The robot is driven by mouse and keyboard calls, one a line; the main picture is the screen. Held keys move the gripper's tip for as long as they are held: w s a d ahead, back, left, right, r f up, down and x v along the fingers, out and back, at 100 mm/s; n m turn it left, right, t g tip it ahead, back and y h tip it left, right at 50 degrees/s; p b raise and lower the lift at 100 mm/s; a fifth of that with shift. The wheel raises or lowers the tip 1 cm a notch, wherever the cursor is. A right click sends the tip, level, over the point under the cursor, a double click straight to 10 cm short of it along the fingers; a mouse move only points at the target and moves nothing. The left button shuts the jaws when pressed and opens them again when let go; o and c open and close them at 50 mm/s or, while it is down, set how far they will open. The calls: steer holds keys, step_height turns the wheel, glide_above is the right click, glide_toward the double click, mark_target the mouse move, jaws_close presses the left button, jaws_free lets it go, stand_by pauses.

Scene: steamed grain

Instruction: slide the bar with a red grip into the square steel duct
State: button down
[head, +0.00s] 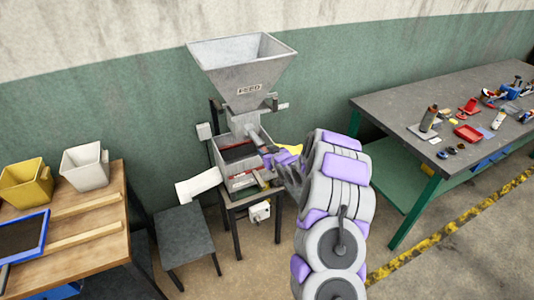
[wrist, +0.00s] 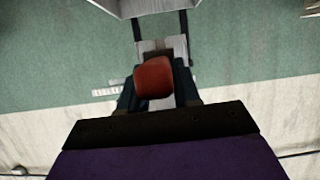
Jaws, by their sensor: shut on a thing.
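My gripper (wrist: 155,88) is shut on a red grip (wrist: 153,78), which shows between its two dark fingers in the wrist view. The bar beyond the grip is hidden or too small to tell. In the head view my gripper (head: 268,156) is at the front right of the feed machine, just below its hopper neck. A grey steel neck (head: 240,123) under the hopper (head: 240,75) may be the square duct; I cannot tell for sure. Grey metal also shows behind the grip in the wrist view. I cannot tell whether the bar touches the duct.
The machine's open box (head: 232,142) sits on a dark stand. A low dark stool (head: 186,238) is in front left. A wooden table (head: 75,205) holds a yellow bin (head: 25,182) and a white bin (head: 85,165). A grey workbench (head: 390,105) with several tools is at right.

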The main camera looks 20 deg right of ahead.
mark_target(255, 136)
steer(key=shift+w+r+p, duration=0.15)
steer(key=shift+w+p, duration=0.75)
steer(key=shift+w, duration=1.1)
steer(key=shift+w+a, duration=0.1)
steer(key=shift+w, duration=0.3)
steer(key=shift+w+p, duration=2.2)
steer(key=shift+w, duration=0.7)
steer(key=shift+w+a+r+p, duration=0.1)
steer(key=shift+w+a+p, duration=0.05)
steer(key=shift+w+p, duration=0.25)
stand_by(0.6)
steer(key=c, duration=0.7)
jaws_free()
steer(key=shift+w, duration=0.1)
steer(key=shift+c, duration=0.2)
steer(key=shift+f, duration=0.2)
